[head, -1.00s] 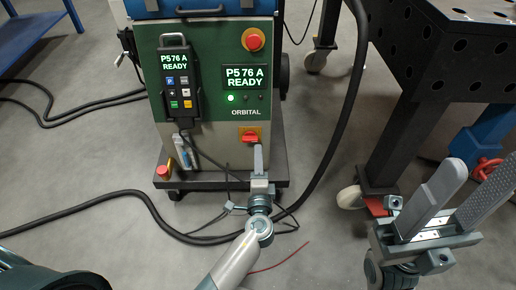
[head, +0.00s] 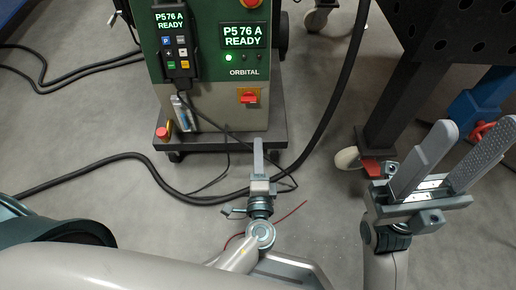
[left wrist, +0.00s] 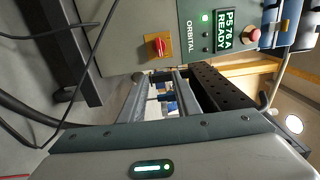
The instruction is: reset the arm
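My left gripper (head: 258,155) is at the middle of the head view, seen edge-on, pointing at the green and grey machine (head: 200,100). Its fingers overlap there. In the left wrist view its two fingers (left wrist: 160,96) stand apart with an empty gap between them. The machine's red switch (head: 248,96) is beyond the fingertips in the head view; it also shows in the left wrist view (left wrist: 157,47), clear of the fingers. My right gripper (head: 455,160) is at the right of the head view, pointing up, fingers wide apart and empty.
The machine's screen (head: 243,36) reads "P5 76 A READY". A red button (head: 162,134) sits on the cart base (head: 225,146). A black hose (head: 335,105) and cables cross the floor. A dark perforated table (head: 440,30) on casters stands at right, behind my right gripper.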

